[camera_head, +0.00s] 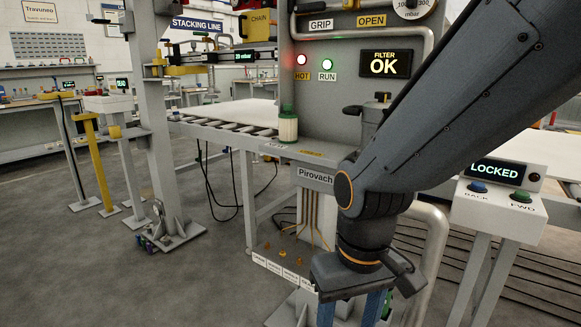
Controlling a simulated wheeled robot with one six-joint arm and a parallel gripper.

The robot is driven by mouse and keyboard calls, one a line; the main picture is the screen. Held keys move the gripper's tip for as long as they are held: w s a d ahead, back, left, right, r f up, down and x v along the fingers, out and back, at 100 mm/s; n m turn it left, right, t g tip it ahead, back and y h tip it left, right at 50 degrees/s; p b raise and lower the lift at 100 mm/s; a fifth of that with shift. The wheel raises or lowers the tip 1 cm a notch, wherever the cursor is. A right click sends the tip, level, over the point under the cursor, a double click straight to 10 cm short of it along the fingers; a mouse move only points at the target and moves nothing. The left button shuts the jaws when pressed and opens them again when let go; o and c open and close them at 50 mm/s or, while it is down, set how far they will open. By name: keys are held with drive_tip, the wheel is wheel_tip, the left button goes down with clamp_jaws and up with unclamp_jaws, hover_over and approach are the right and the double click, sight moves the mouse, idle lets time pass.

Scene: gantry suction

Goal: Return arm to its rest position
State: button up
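My arm comes in from the upper right and bends at a dark wrist with orange rings in front of the grey machine cabinet (458,22). My gripper (350,311) hangs down at the bottom edge of the picture. Its two blue fingers stand apart with nothing visible between them, and their tips are cut off by the frame. The arm hides part of the cabinet and a dark knobbed fitting (378,108) on it. The display (385,64) reads FILTER OK, and the OPEN label (371,20) is above it.
A push-button box (499,200) showing LOCKED stands close on the right. A filter cartridge (288,129) with a green top sits on the cabinet ledge, left of my arm. A grey pipe (431,262) is beside my gripper. The floor (95,270) at the lower left is clear.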

drive_tip(key=s+d+r+m+p, duration=0.1)
drive_tip(key=d+r+m+p, duration=0.2)
drive_tip(key=d+r+p, duration=0.7)
drive_tip(key=shift+s+r+p, duration=0.25)
drive_tip(key=shift+r+p, duration=0.65)
drive_tip(key=shift+p, duration=1.55)
drive_tip(key=shift+d, duration=0.1)
